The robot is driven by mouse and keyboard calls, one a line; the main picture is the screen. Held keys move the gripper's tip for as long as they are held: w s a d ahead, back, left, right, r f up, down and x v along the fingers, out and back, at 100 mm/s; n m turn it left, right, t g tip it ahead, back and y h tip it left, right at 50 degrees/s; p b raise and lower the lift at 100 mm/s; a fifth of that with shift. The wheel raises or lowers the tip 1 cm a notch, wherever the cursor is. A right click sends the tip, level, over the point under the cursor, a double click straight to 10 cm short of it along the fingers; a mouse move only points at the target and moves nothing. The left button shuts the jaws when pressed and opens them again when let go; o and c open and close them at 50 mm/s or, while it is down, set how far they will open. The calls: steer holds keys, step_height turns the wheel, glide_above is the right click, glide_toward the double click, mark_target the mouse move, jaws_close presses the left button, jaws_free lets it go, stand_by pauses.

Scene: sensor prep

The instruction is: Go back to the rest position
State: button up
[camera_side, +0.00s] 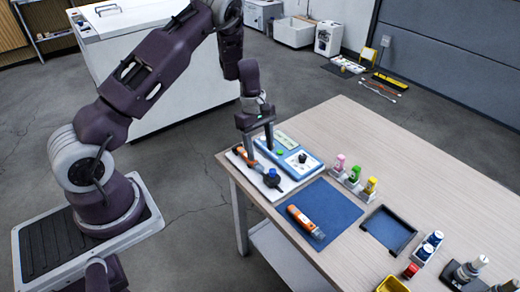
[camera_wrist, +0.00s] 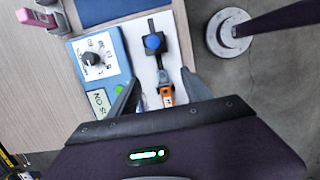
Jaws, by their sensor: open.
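My gripper (camera_side: 256,146) is open above the white board at the left corner of the table. In the wrist view its two fingers (camera_wrist: 162,92) stand apart on either side of an orange and black tool (camera_wrist: 166,95) lying on the white board (camera_wrist: 141,58). The tool ends near a round blue knob (camera_wrist: 153,42). In the side view the tool (camera_side: 243,154) lies under and beside the fingers, partly hidden by them. I cannot tell whether the fingers touch it.
A blue and white meter (camera_side: 303,161) with a dial sits close beside the board. An orange device (camera_side: 305,222) lies on a blue mat (camera_side: 338,207). Small coloured bottles (camera_side: 354,173), a black-framed tray (camera_side: 389,229) and a yellow bin (camera_side: 392,285) stand farther right. The table's far side is clear.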

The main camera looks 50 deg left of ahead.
steer(key=shift+r, duration=0.1)
steer(key=s+d+r+m+t, duration=0.1)
steer(key=s+d+r+m, duration=0.15)
steer(key=r, duration=0.45)
steer(key=s+d+r+m+h, duration=0.1)
steer(key=d+r+m, duration=0.1)
steer(key=d+r, duration=0.35)
steer(key=s+d+r+m+t, duration=0.1)
steer(key=s+d+r+m, duration=0.15)
steer(key=r, duration=0.55)
steer(key=s+d+r+m+t, duration=0.1)
steer(key=s+d+r+m, duration=0.3)
steer(key=s+r, duration=0.45)
steer(key=s+a+m+t+y, duration=0.2)
steer(key=s+m, duration=0.5)
steer(key=s, duration=0.5)
steer(key=shift+s+r+t+y, duration=0.2)
steer(key=shift+r+t+y, duration=0.15)
steer(key=shift+y, duration=0.25)
